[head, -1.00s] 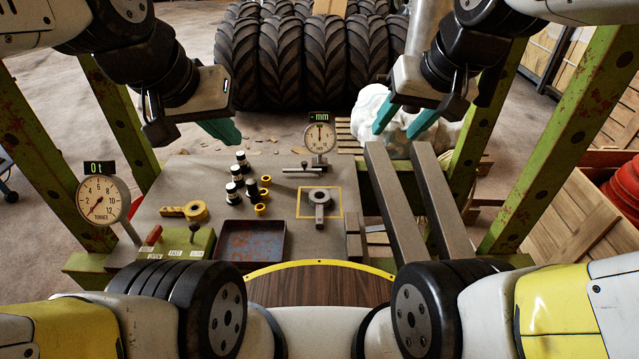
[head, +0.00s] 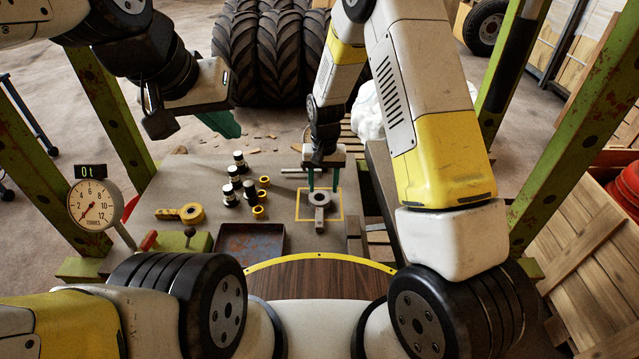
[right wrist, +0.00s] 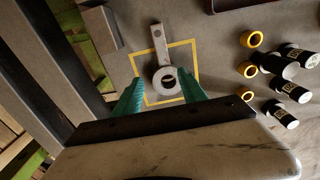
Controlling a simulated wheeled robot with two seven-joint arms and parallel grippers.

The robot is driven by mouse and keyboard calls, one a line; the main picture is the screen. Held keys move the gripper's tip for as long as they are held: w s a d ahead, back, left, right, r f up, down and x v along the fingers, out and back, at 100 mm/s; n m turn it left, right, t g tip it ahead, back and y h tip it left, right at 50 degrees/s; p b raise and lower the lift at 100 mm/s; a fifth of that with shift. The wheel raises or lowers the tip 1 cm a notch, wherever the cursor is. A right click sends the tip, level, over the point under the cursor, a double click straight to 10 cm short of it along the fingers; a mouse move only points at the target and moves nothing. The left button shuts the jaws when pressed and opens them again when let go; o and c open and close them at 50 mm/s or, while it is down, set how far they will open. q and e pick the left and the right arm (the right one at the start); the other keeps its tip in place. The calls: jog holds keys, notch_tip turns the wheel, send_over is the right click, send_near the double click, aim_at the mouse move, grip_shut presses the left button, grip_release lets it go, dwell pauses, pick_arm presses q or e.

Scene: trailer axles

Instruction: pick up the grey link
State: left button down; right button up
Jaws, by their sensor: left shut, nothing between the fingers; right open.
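The grey link (head: 320,200) lies flat on the bench inside a yellow square outline (head: 300,208). It has a ring at one end and a straight bar at the other. In the right wrist view the link's ring (right wrist: 166,80) is close in front of my right gripper. My right gripper (head: 323,188) is open and empty, pointing down at the ring end, with its green fingers apart. In the right wrist view its fingers (right wrist: 160,95) show on either side of the ring; I cannot tell the height above it. My left gripper (head: 222,124) is shut and empty, away at the upper left.
Several black-and-white bottles (head: 240,182) and yellow rings (head: 259,211) stand left of the link. Steel beams lie to the right, partly behind my right arm.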

aim_at(320, 209)
jog(key=f, duration=0.6)
jog(key=a+f, duration=0.1)
jog(key=f, duration=0.2)
jog(key=shift+f, duration=0.3)
jog(key=c, duration=1)
grip_shut()
jog(key=shift+w+r, duration=0.1)
jog(key=shift+w, duration=0.05)
